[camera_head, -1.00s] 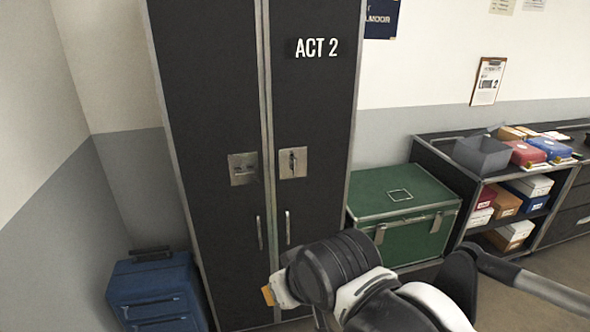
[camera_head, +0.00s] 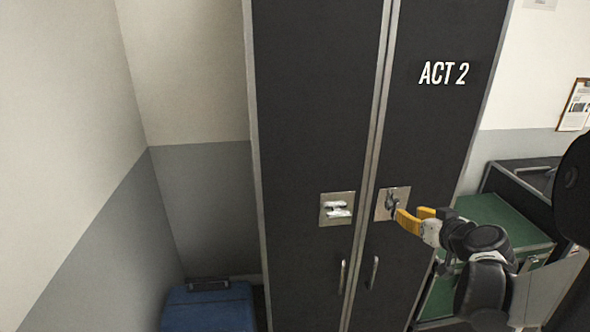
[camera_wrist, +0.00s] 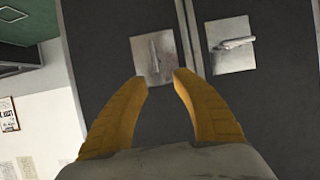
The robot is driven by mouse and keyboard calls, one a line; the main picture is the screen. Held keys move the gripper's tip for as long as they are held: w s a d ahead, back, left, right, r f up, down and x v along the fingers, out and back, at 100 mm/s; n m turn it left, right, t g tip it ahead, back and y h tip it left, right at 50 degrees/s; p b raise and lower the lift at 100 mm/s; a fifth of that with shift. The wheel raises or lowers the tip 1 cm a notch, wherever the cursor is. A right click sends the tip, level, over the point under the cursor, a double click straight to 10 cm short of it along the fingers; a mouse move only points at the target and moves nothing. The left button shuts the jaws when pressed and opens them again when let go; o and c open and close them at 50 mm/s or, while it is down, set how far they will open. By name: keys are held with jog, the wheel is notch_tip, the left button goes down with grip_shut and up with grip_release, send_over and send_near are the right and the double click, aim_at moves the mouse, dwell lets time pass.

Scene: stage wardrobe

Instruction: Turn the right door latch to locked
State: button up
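The right door latch (camera_head: 392,201) is a metal plate with a handle on the right door of the black wardrobe (camera_head: 445,120) marked "ACT 2". In the wrist view the right latch (camera_wrist: 154,58) has its handle standing nearly vertical. The left door latch (camera_head: 337,208) has its handle lying horizontal; it also shows in the wrist view (camera_wrist: 235,44). My gripper (camera_head: 410,214), with yellow fingers, is just in front of the right latch, partly overlapping its plate in the head view. In the wrist view my gripper (camera_wrist: 161,80) is open and empty, its fingertips near the plate's edge, not around the handle.
Two vertical door pulls (camera_head: 373,272) are below the latches. A green trunk (camera_head: 490,210) stands right of the wardrobe, behind my arm. A blue case (camera_head: 208,308) is on the floor at left. A wall closes off the left side.

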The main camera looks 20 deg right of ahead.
aim_at(399, 206)
jog(key=b+x, duration=0.1)
jog(key=x, duration=0.2)
jog(key=b+x, duration=0.1)
jog(key=x, duration=0.3)
jog(key=d+b+x, duration=0.1)
jog(key=x, duration=0.2)
jog(key=shift+w, duration=0.15)
jog(key=shift+c, duration=0.5)
grip_shut()
